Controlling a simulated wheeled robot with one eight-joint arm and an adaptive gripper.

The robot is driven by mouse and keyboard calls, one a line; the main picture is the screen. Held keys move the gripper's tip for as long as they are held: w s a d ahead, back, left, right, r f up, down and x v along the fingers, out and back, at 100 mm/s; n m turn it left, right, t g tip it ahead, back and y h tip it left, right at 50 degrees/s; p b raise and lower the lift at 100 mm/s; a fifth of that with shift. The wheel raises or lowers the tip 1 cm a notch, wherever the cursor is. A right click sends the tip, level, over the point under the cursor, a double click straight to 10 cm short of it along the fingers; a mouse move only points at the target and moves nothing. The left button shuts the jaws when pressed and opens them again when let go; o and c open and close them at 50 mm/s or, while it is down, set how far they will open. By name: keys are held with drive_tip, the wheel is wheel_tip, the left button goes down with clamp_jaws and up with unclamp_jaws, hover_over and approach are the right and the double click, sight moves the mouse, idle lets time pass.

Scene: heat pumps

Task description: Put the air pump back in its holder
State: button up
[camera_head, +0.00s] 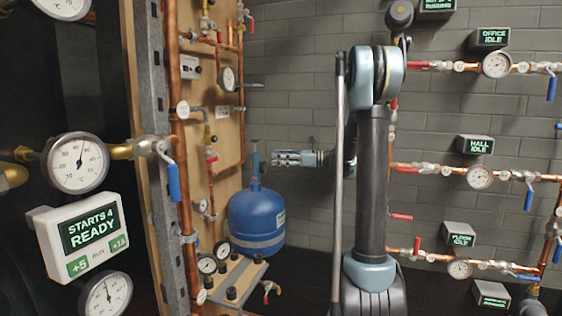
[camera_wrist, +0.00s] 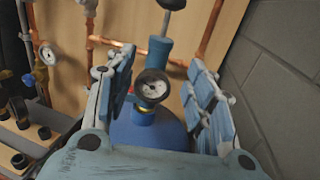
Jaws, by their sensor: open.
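A slim blue cylinder with a dark handle, which looks like the air pump (camera_head: 256,166), stands upright above the blue tank (camera_head: 257,222) beside the wooden board. In the wrist view the pump (camera_wrist: 160,50) shows beyond a round gauge (camera_wrist: 152,88), with its dark knob at the top edge. My gripper (camera_head: 276,159) reaches left, level with the pump, and its tips are close to it. The wrist view shows its jaws (camera_wrist: 160,88) spread wide with nothing held. I cannot tell which part is the holder, or whether the pump touches the tank.
A shelf (camera_head: 245,284) with black cups and gauges sits low on the board and also shows in the wrist view (camera_wrist: 38,149). Copper pipes (camera_wrist: 203,35) run along the board. A grey block wall (camera_wrist: 278,70) stands close on the right.

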sight(255, 156)
drive_tip(key=shift+w+a, duration=0.25)
drive_tip(key=shift+a, duration=1.45)
drive_tip(key=shift+w+a, duration=0.2)
drive_tip(key=shift+a, duration=1.5)
drive_tip(key=shift+w+a, duration=0.25)
drive_tip(key=shift+a, duration=1.45)
clamp_jaws()
drive_tip(key=shift+r, duration=0.1)
drive_tip(key=shift+r, duration=1.9)
